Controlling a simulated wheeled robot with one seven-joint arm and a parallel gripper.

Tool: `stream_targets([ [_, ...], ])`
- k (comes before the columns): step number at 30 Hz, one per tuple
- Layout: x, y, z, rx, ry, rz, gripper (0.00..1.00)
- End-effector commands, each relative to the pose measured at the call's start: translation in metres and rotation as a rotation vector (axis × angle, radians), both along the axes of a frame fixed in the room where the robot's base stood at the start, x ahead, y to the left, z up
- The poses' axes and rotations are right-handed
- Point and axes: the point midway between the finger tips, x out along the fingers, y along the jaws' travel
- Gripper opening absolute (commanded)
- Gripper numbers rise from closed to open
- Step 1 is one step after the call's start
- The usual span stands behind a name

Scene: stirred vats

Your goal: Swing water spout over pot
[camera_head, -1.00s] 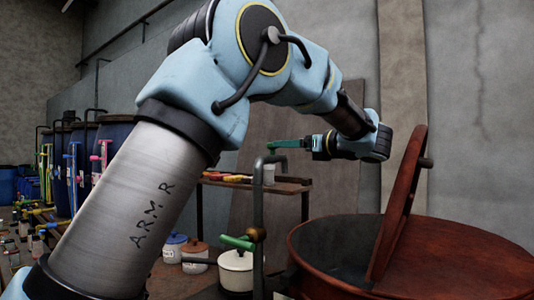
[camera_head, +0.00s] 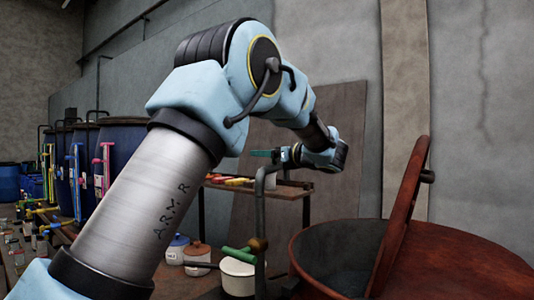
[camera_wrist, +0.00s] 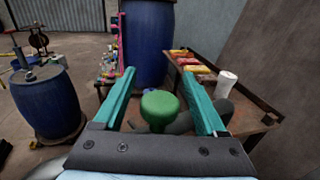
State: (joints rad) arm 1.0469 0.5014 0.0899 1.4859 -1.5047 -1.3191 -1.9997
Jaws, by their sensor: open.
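The water spout (camera_head: 260,211) is a grey upright pipe, bent over at its top, with a brass fitting and a green handle (camera_head: 238,254) low down. The large reddish-brown pot (camera_head: 450,255) stands to the right, with a tilted board-like lid part (camera_head: 402,215) rising from its opening. My gripper (camera_head: 262,154) is open near the top of the pipe in the head view, pointing left. In the wrist view, a round green knob (camera_wrist: 160,107) shows between the open teal fingers (camera_wrist: 160,84), with grey pipe behind it. I cannot tell whether the fingers touch it.
A small white lidded pot (camera_head: 238,277) and two canisters (camera_head: 197,253) stand left of the pipe. A wooden shelf table (camera_head: 290,190) is behind. Blue barrels (camera_wrist: 147,45) stand beyond my gripper, another (camera_wrist: 43,100) at the left.

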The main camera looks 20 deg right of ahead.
Motion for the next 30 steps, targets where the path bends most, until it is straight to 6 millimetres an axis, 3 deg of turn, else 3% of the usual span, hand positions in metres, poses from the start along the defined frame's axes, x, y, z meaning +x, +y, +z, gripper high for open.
stream_targets([
  [2, -0.0001, 0.0, 0.0, 0.0, 0.0, 0.0, 0.7],
  [21, -0.0004, 0.0001, 0.0001, 0.0, 0.0, 0.0, 0.0],
  [30, -0.0004, 0.0001, 0.0001, 0.0, 0.0, 0.001, 0.0],
])
